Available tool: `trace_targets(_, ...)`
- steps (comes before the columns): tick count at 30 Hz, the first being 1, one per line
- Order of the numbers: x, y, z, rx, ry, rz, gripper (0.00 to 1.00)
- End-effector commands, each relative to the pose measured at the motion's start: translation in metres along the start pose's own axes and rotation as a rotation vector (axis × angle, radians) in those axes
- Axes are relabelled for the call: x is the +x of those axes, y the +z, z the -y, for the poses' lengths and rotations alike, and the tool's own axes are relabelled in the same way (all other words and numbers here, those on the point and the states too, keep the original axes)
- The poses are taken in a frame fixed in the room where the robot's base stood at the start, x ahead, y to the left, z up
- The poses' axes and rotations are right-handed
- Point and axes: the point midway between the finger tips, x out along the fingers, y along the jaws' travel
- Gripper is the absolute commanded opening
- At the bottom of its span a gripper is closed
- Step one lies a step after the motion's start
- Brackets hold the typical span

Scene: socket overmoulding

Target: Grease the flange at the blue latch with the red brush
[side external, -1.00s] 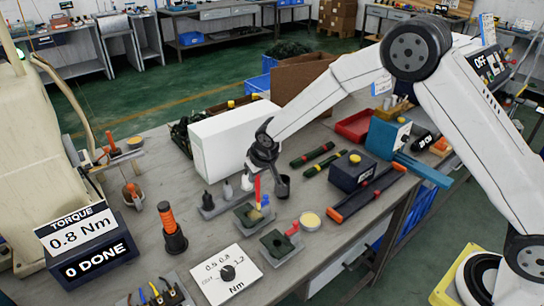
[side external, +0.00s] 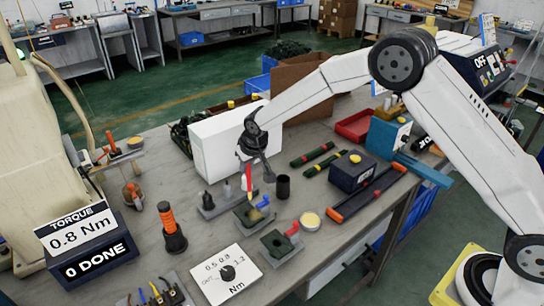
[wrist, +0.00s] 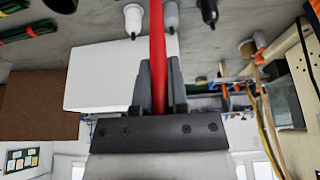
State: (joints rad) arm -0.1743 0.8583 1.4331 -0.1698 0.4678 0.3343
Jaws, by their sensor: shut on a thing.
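My gripper (side external: 252,166) is shut on the red brush (side external: 247,183), which hangs down over the bench. In the wrist view the brush's red handle (wrist: 157,35) stands between the two grey fingers (wrist: 158,88). The brush's lower end is near the left rear of the dark green flange part (side external: 249,216) with the blue latch (side external: 263,202). I cannot tell whether the bristles touch it. A second green part (side external: 274,243) with a red latch (side external: 293,229) sits nearer the camera. A round tin of pale yellow contents (side external: 310,220) stands beside it.
A black cup (side external: 283,187) stands close right of the brush. A stand of small bottles (side external: 214,204) is to the left, with a white box (side external: 222,145) behind. An orange-handled driver (side external: 171,228) and a torque dial card (side external: 227,273) stand in front.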

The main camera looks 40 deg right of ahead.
Motion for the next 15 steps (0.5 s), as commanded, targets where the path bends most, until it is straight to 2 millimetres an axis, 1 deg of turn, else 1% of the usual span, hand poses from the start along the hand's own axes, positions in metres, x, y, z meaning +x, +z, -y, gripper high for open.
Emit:
trace_targets(4, 0.0004, -0.0034, -0.0002, 0.001, 0.000, 0.000, 0.00)
trace_targets(11, 0.0027, -0.0021, -0.0002, 0.000, 0.000, 0.001, 0.00)
trace_targets(15, 0.0075, -0.0001, -0.0002, 0.000, 0.001, 0.001, 0.00)
